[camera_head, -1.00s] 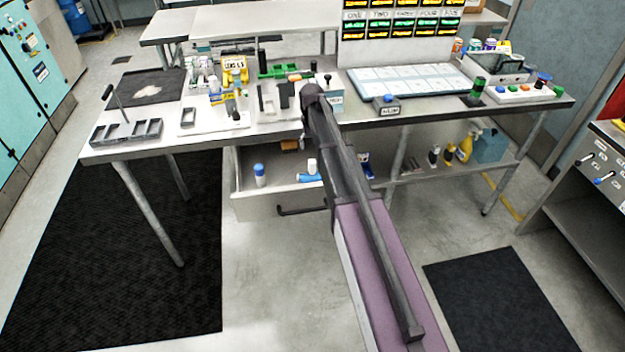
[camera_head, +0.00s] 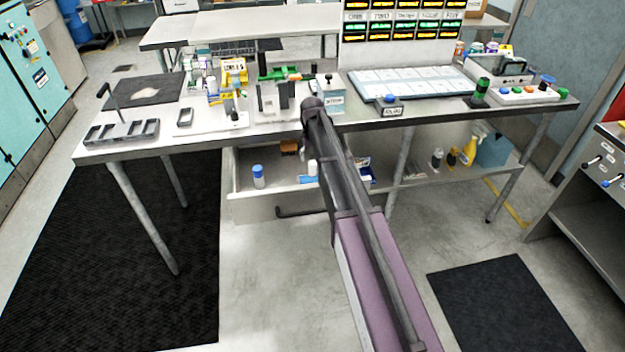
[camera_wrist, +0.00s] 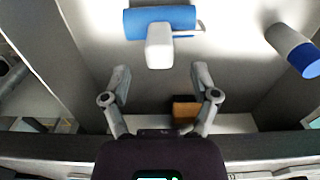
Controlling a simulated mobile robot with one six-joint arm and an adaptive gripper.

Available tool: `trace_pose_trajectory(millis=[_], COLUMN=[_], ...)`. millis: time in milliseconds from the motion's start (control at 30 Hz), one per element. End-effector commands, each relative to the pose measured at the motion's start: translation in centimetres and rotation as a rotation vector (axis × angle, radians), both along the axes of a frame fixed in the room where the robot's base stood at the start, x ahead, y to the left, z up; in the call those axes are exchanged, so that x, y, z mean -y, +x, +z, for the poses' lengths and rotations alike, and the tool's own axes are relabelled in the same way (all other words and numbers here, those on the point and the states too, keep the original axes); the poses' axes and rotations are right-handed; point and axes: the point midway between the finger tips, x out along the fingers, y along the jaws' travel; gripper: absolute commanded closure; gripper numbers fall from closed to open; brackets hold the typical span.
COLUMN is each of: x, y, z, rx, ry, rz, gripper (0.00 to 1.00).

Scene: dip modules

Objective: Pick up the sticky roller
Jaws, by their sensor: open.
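The sticky roller is a blue cylinder (camera_wrist: 180,20) with a white block-like part (camera_wrist: 159,46) pointing toward my gripper in the wrist view. It lies on the floor of the open drawer under the bench. In the head view, part of the roller (camera_head: 309,180) shows in the drawer, partly covered by my arm. My gripper (camera_wrist: 160,76) is open and empty, its two fingers spread to either side, just short of the white part. No contact shows. The gripper's fingers are not clear in the head view.
The drawer (camera_head: 245,208) also holds a blue-and-white bottle (camera_wrist: 291,50) at the right in the wrist view and a brown block (camera_wrist: 185,108) near my right finger. The drawer walls and the bench (camera_head: 105,150) edge are close. Spray bottles (camera_head: 468,152) stand on the lower shelf.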

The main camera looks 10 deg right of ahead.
Motion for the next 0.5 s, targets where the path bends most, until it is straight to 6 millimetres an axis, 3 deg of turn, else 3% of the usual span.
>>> trace_pose_trajectory(millis=[267,500], x=[0.0,0.1], y=[0.0,-0.2], z=[-0.1,-1.4], rx=[0.000,0.000], ry=[0.000,0.000], rz=[0.000,-0.001], gripper=[0.23,0.23])
